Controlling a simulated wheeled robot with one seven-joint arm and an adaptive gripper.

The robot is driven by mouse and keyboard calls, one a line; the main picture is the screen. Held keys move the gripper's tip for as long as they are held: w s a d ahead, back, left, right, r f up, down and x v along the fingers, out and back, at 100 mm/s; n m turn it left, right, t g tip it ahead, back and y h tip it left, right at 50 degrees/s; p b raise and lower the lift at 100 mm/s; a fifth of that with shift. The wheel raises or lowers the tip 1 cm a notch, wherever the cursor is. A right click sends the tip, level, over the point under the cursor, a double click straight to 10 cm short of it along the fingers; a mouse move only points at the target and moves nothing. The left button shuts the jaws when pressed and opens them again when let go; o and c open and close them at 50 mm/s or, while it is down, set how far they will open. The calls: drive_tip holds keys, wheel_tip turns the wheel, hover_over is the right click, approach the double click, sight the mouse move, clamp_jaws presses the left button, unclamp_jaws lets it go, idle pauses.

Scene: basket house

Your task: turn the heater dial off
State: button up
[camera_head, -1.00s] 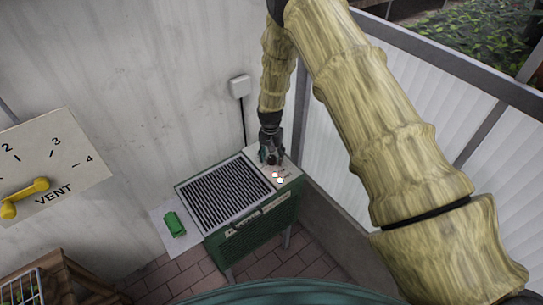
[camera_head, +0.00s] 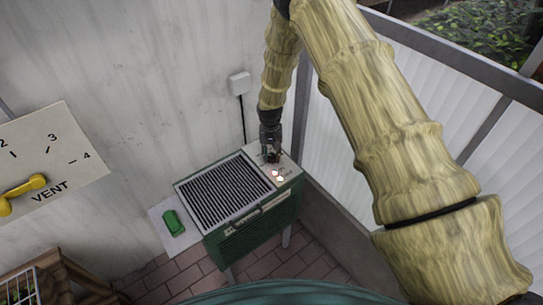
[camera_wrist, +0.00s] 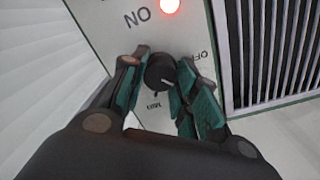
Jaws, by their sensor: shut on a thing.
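The heater (camera_head: 250,228) is a green box with a dark grille on top, standing against the wall in the head view. Its light control panel (camera_wrist: 110,30) fills the upper middle of the wrist view, with the words ON, OFF and MIN and a lit red lamp (camera_wrist: 169,6). The black round dial (camera_wrist: 160,73) sits between the teal fingers of my gripper (camera_wrist: 158,80), which is shut on it. In the head view my gripper (camera_head: 271,156) is down on the panel and hides the dial. The dial's pointer mark is too small to read surely.
A yellow vent lever (camera_head: 22,192) on a marked wall plate is at the left. A green object (camera_head: 173,222) lies on a pale sheet beside the heater. White wall panels (camera_head: 345,130) stand close on the right. A wooden crate (camera_head: 65,275) is at lower left.

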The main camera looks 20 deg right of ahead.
sight(271, 156)
drive_tip(key=n+b, duration=0.1)
drive_tip(key=n, duration=0.3)
drive_tip(key=shift+b, duration=0.35)
drive_tip(key=shift+n+b, duration=0.5)
drive_tip(key=shift+n, duration=2)
drive_tip(key=o, duration=1)
drive_tip(key=shift+o, duration=0.2)
wheel_tip(271, 156, up, 12)
drive_tip(key=shift+s+a, duration=0.15)
